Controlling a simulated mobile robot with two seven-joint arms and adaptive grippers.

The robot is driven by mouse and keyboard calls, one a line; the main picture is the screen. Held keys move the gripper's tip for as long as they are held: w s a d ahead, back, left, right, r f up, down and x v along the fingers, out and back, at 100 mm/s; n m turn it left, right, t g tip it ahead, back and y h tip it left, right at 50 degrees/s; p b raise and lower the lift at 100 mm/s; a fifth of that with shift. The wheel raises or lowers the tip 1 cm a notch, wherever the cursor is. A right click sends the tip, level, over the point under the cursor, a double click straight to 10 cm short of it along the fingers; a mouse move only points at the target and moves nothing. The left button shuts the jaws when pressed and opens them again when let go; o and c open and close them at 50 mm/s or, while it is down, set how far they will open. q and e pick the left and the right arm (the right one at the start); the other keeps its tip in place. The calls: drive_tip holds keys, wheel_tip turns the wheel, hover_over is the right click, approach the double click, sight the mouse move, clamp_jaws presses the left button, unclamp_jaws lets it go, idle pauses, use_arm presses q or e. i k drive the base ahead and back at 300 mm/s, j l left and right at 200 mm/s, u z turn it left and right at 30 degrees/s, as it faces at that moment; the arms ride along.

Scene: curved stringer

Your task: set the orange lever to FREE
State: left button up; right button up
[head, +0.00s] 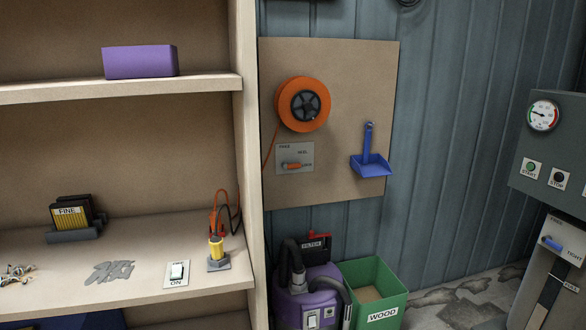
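The orange lever (292,166) sits on a small grey plate (305,150) on the brown board, below an orange reel (302,104). The lever lies roughly horizontal, low on the plate. Small labels stand above it and to its right; the upper left one seems to read FREE, and the others are too small to read surely. Neither of my grippers is in view.
A blue dustpan (370,165) hangs right of the plate. Below stand a purple vacuum (307,295) and a green WOOD bin (378,292). A wooden shelf (130,240) fills the left. A machine with a blue lever (551,243) stands right.

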sight(284, 166)
drive_tip(key=i+l, duration=0.4)
drive_tip(key=i, duration=0.2)
drive_tip(key=i+l, duration=0.4)
drive_tip(key=i, duration=0.15)
drive_tip(key=i+l, duration=0.4)
drive_tip(key=i, duration=0.2)
drive_tip(key=i+l, duration=0.4)
drive_tip(key=i, duration=0.2)
